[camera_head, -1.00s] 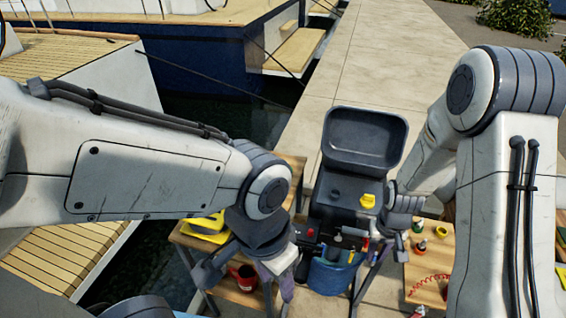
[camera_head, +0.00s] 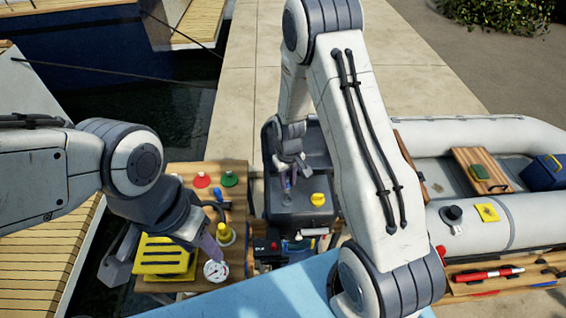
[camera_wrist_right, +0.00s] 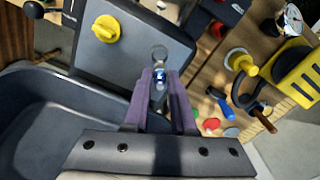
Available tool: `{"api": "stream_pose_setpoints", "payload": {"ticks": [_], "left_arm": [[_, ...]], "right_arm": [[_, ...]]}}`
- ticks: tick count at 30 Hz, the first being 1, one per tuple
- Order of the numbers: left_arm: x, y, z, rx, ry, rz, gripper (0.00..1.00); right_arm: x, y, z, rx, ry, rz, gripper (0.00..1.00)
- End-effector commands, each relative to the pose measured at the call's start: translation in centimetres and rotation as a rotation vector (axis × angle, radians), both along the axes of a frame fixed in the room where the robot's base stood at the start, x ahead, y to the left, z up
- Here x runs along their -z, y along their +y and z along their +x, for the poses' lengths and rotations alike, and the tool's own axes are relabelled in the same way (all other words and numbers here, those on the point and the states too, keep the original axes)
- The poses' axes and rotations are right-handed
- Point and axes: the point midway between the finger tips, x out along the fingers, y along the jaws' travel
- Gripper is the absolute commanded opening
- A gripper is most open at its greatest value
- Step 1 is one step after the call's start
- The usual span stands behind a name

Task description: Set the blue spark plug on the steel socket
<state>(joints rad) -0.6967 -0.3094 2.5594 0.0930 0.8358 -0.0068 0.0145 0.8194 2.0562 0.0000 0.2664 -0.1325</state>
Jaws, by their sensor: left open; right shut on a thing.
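My right gripper (camera_wrist_right: 161,78) is shut on the blue spark plug (camera_wrist_right: 159,75), which shows between the purple fingertips in the right wrist view. The round grey steel socket (camera_wrist_right: 158,52) lies just beyond the fingertips on the dark engine block. I cannot tell whether plug and socket touch. My left gripper (camera_head: 205,245) is open over the wooden table, between a yellow slotted case and a yellow-topped object.
A yellow knob (camera_head: 317,198) stands right of my right gripper on the engine. The wooden table (camera_head: 240,185) holds red and green discs, a yellow case (camera_head: 165,255) and a white gauge (camera_head: 216,271). The open engine cover (camera_wrist_right: 40,120) lies close to my right gripper.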

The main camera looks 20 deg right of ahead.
Motion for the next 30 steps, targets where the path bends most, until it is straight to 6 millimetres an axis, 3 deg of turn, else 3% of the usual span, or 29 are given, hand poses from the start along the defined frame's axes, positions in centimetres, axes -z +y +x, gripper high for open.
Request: {"api": "stream_pose_setpoints", "payload": {"ticks": [18,30], "left_arm": [[4.1,0.0,0.0,0.0,0.001,0.001,0.5],[4.4,0.0,0.0,-0.001,0.0,0.0,0.5]], "right_arm": [[5.3,0.1,0.1,-0.002,-0.001,0.0,0.0],[5.8,0.1,0.1,-0.002,-0.001,0.0,0.0]]}}
